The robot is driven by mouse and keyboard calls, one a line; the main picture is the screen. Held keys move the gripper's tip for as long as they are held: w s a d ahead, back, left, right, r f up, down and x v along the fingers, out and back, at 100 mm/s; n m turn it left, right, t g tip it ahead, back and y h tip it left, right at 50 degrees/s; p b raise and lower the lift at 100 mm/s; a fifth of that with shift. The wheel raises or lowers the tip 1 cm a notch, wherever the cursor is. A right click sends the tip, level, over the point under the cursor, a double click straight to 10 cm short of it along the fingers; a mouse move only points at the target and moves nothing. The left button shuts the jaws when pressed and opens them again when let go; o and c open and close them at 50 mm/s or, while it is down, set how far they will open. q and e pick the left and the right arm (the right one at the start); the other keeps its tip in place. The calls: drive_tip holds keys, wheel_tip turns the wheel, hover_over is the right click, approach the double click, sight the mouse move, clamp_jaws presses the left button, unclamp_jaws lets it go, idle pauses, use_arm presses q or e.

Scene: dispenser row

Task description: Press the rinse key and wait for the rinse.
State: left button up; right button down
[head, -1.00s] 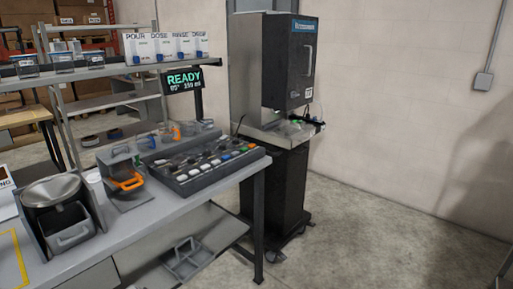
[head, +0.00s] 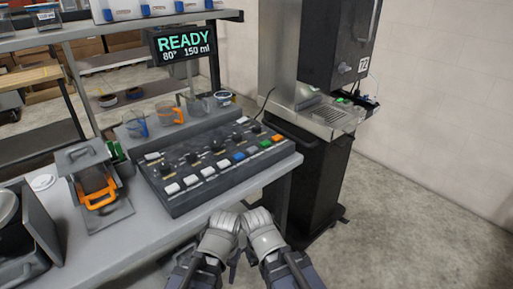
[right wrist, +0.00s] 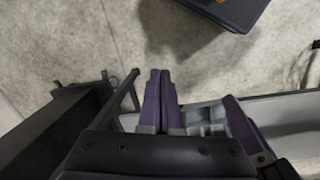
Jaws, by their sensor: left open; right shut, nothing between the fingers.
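The control panel (head: 215,166) sits on the bench with a row of white, blue, green and orange keys along its front edge. I cannot read which key is the rinse key. The display (head: 184,45) above reads READY, 80°, 150 ml. My left gripper (head: 234,259) is open, low in front of the panel and apart from it, partly hidden by my wrists. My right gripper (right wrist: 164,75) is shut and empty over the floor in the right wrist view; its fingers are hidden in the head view.
A dispenser with an orange handle (head: 99,200) stands left of the panel. Glass cups, one with a blue handle (head: 136,127), stand behind it. A tall black machine on a dark cabinet (head: 309,185) is at the right. Open floor (head: 400,240) lies at the lower right.

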drive_tip(key=w+d+r+m+y+p, duration=0.15)
drive_tip(key=d+r+p, duration=0.25)
drive_tip(key=r+p, duration=0.7)
drive_tip(key=w+d+r+m+h+p, duration=0.1)
drive_tip(key=w+d+r+p, duration=0.2)
drive_tip(key=r+p, duration=0.8)
wheel_tip(320, 180, up, 14)
drive_tip(key=f+m+t+y+p, duration=0.1)
drive_tip(key=m+t+y+p, duration=0.1)
drive_tip(key=t+y+p, duration=0.5)
hover_over(241, 157)
drive_tip(key=shift+a+r, duration=0.1)
drive_tip(key=shift+r, duration=0.15)
drive_tip(key=shift+f, duration=0.2)
wheel_tip(241, 157, down, 8)
drive_tip(key=b, duration=0.9)
drive_tip(key=shift+f, duration=0.25)
drive_tip(key=shift+f+b, duration=0.35)
drive_tip(key=shift+f, duration=0.05)
